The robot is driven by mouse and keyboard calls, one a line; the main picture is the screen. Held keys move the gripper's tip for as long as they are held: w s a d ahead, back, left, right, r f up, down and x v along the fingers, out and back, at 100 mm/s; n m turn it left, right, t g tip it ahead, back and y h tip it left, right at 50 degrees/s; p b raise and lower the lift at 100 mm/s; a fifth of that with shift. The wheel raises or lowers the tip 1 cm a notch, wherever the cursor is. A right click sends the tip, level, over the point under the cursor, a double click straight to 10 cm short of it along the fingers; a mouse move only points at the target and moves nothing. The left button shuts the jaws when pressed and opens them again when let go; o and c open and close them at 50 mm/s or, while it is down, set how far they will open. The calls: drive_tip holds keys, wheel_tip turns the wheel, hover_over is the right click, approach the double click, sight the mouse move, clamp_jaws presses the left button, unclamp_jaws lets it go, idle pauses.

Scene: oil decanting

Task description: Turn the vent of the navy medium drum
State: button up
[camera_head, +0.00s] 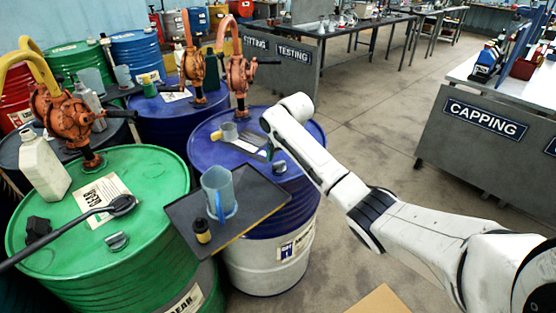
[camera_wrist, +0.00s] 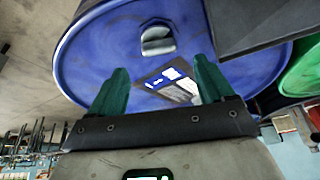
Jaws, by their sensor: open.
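The navy drum (camera_head: 312,141) in front has a blue top and a white lower body with a label. Its grey vent (camera_head: 280,168) sits on the top near the black tray; the wrist view shows this vent (camera_wrist: 157,40) as a rounded grey cap with a raised ridge. My gripper (camera_head: 268,139) is over this drum's top, with the fingers partly hidden by my arm. In the wrist view my gripper (camera_wrist: 158,84) shows two green fingers spread wide with nothing between them. The vent lies beyond the fingertips, roughly centred between them, and apart from them.
A black tray (camera_head: 262,211) with a blue jug (camera_head: 219,192) and a small bottle (camera_head: 202,230) overlaps the drum's near edge. A green drum (camera_head: 150,190) stands left.

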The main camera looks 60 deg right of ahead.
sight(279, 162)
drive_tip(key=shift+x, duration=2.95)
drive_tip(key=shift+c, duration=0.3)
drive_tip(key=c, duration=1)
